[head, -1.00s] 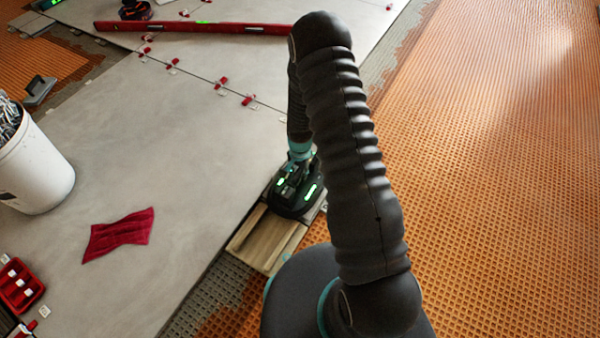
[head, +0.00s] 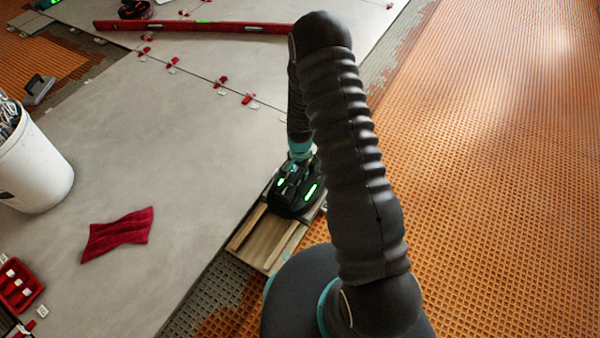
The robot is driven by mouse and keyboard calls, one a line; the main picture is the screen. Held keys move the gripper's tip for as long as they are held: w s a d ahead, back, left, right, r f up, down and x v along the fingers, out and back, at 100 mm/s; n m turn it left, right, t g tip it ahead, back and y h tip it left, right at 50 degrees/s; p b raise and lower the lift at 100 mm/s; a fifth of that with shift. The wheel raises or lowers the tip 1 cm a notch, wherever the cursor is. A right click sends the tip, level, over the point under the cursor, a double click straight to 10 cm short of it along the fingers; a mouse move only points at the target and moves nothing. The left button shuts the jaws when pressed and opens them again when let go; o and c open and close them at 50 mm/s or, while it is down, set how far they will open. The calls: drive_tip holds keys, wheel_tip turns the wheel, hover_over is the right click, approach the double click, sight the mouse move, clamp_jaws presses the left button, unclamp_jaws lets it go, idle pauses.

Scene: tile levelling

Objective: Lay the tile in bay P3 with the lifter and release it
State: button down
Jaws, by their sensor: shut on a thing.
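The lifter (head: 296,190) is a black device with green lights, left of my arm in the head view. My gripper (head: 299,168) is at its top, below the teal ring of my wrist, and is shut on it. The fingers are dark and hard to make out. The lifter is over a wooden stand (head: 264,240) with pale rails. A tile under the lifter cannot be clearly made out, and my arm hides part of this area. I cannot tell which bay is P3.
Large grey tiles (head: 150,150) cover the left, with red clips along a joint. A white bucket (head: 35,170), red cloth (head: 118,234), red box (head: 18,287) and long red level (head: 210,27) rest there. Orange ribbed flooring (head: 490,180) is open at right.

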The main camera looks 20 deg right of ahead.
drive_tip(key=shift+w+f, duration=0.1)
drive_tip(key=shift+f, duration=0.15)
idle(0.5)
drive_tip(key=c, duration=1)
unclamp_jaws()
drive_tip(key=shift+o, duration=0.5)
drive_tip(key=shift+f, duration=0.1)
wheel_tip(320, 180, up, 12)
